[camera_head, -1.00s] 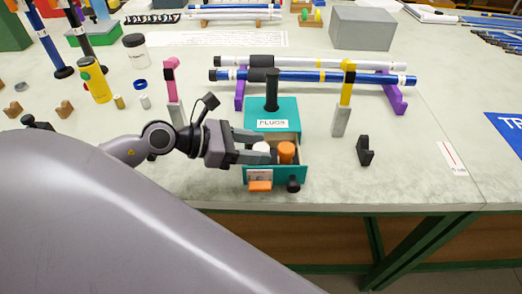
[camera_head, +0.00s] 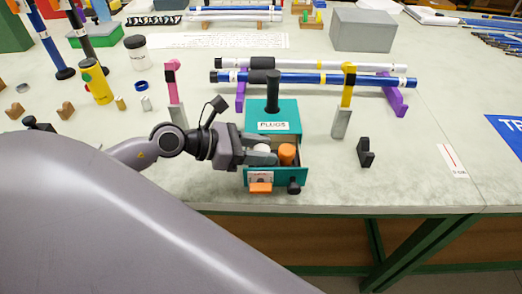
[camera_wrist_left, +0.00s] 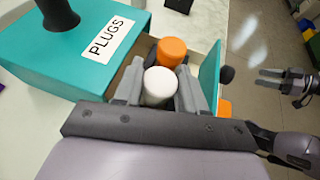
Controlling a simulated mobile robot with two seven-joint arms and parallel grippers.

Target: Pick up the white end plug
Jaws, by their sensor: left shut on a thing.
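The white end plug (camera_wrist_left: 159,86) stands between the two fingers of my left gripper (camera_wrist_left: 160,88), which is shut on it inside the open drawer of the teal PLUGS box (camera_wrist_left: 60,66). In the head view the white plug (camera_head: 261,148) is partly hidden by my left gripper (camera_head: 262,152). An orange plug (camera_wrist_left: 171,52) is just beyond the white one in the same drawer; it also shows in the head view (camera_head: 287,154). My right gripper (camera_wrist_left: 268,78) shows at the right of the left wrist view, open and empty, away from the box.
A black post (camera_head: 272,92) rises from the box top. Behind it, a blue rod (camera_head: 310,77) and a white rod (camera_head: 340,65) lie on purple stands. A pink-topped post (camera_head: 172,85) and a yellow-topped post (camera_head: 344,100) flank the box.

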